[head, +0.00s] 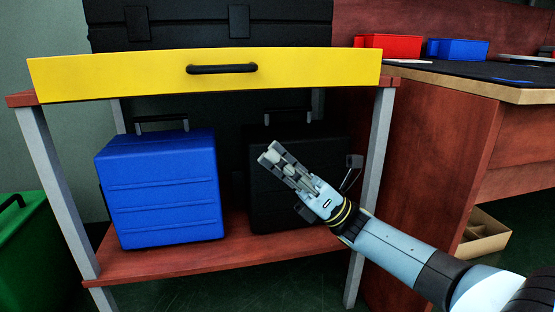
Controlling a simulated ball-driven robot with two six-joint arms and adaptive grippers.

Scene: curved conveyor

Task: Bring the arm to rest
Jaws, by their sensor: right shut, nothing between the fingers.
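My right arm comes in from the lower right. Its right gripper (272,157) is in front of the lower shelf, pointing up and to the left. The fingers are shut and hold nothing. Behind it in the picture is a black case (262,205) on the shelf, partly covered by the gripper and wrist. I cannot tell how far the fingertips are from the case. My left gripper does not show.
A blue case (160,190) stands left on the red-brown shelf (160,262). Above is a yellow drawer (120,75) with a black handle. A wooden workbench (430,160) on the right bears a red bin (388,46) and another blue bin (457,49).

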